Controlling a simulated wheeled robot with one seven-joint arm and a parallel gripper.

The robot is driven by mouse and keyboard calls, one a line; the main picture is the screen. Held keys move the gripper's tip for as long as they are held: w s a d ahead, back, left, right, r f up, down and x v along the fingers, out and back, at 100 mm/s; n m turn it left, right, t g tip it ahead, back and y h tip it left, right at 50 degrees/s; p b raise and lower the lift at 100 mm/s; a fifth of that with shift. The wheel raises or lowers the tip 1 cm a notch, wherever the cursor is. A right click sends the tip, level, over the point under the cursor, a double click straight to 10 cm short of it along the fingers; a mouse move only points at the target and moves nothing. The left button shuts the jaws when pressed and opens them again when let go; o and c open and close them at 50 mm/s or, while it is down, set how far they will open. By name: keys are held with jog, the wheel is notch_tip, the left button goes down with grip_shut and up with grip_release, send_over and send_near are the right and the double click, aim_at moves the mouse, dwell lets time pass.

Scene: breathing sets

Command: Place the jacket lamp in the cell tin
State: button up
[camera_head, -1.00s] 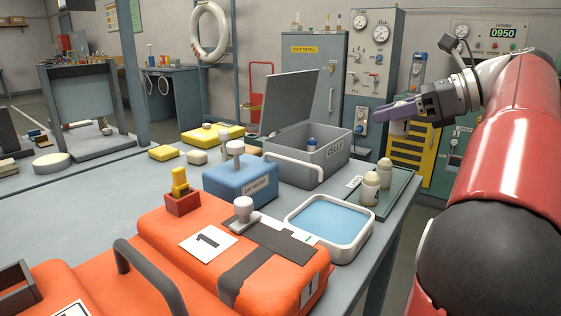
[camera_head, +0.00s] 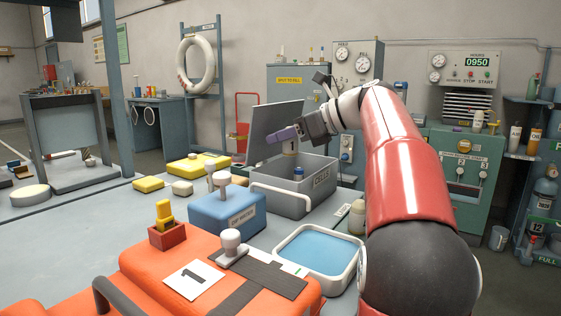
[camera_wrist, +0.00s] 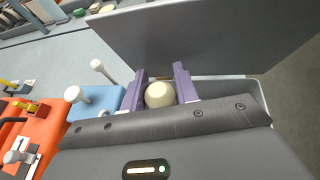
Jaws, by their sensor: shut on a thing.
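The cell tin (camera_head: 282,197) is a grey box marked "CELLS" with its lid (camera_head: 275,133) standing open. A small lamp-like item with a blue band (camera_head: 298,173) stands inside it. My gripper (camera_head: 282,135) is over the tin. Its purple fingers are shut on the jacket lamp (camera_head: 290,147), a small cream-coloured piece that hangs below them, above the tin's opening. In the wrist view its round cream top (camera_wrist: 159,95) sits between the two fingers, and part of the tin's rim (camera_wrist: 262,95) shows behind. The lamp's lower part is hidden there.
A blue box with knobs (camera_head: 228,210) stands left of the tin. A white tray of blue (camera_head: 318,250) and an orange case (camera_head: 150,270) are in front.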

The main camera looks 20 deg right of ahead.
notch_tip(320, 180, down, 2)
jog(key=shift+f+b, duration=0.15)
jog(key=shift+b, duration=0.15)
jog(key=f, duration=0.2)
jog(key=f+b, duration=0.1)
jog(key=shift+w+a+f, duration=0.1)
jog(key=shift+w+a, duration=0.1)
jog(key=shift+w, duration=0.1)
jog(key=shift+f, duration=0.1)
